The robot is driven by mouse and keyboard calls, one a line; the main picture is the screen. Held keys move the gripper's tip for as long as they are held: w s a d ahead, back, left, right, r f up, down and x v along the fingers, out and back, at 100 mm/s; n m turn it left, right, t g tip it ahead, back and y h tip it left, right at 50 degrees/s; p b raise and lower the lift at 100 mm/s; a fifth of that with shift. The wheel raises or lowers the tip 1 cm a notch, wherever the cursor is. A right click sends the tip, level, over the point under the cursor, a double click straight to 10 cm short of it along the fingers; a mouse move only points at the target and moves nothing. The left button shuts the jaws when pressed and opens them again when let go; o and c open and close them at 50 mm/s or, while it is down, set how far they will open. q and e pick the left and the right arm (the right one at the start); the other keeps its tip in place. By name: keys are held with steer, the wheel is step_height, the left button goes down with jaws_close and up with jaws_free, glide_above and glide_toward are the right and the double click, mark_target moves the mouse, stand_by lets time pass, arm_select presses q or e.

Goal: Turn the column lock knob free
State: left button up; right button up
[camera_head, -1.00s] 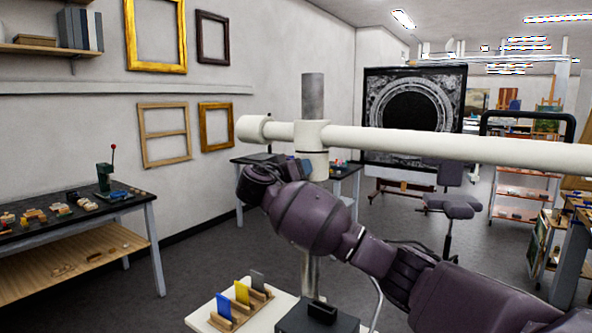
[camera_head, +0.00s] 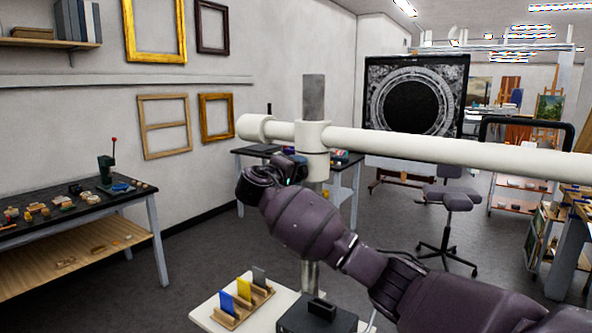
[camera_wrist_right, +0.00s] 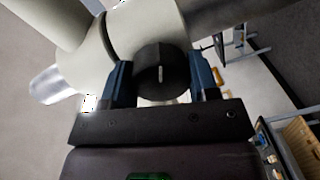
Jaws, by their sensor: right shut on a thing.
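The column lock knob (camera_wrist_right: 162,72) is round and black, with a short white mark that stands nearly upright in the right wrist view. My right gripper (camera_wrist_right: 160,82) is shut on it, one dark blue finger on each side. In the head view my right gripper (camera_head: 291,167) reaches the lower part of the white collar (camera_head: 312,137) on the grey column (camera_head: 313,98); its wrist and the fingers hide the knob there. A long white horizontal arm (camera_head: 450,148) passes through the collar. My left gripper is not in view.
Below the column stand a white surface (camera_head: 208,312) with coloured cards in a wooden rack (camera_head: 245,304) and a dark box (camera_head: 318,318). A worktable (camera_head: 80,216) stands at the left.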

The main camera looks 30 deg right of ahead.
steer(key=shift+f+n, duration=0.1)
steer(key=shift+n, duration=0.9)
steer(key=o, duration=0.9)
steer(key=b+v, duration=0.2)
steer(key=v, duration=0.9)
steer(key=shift+w, duration=0.1)
steer(key=shift+f, duration=0.1)
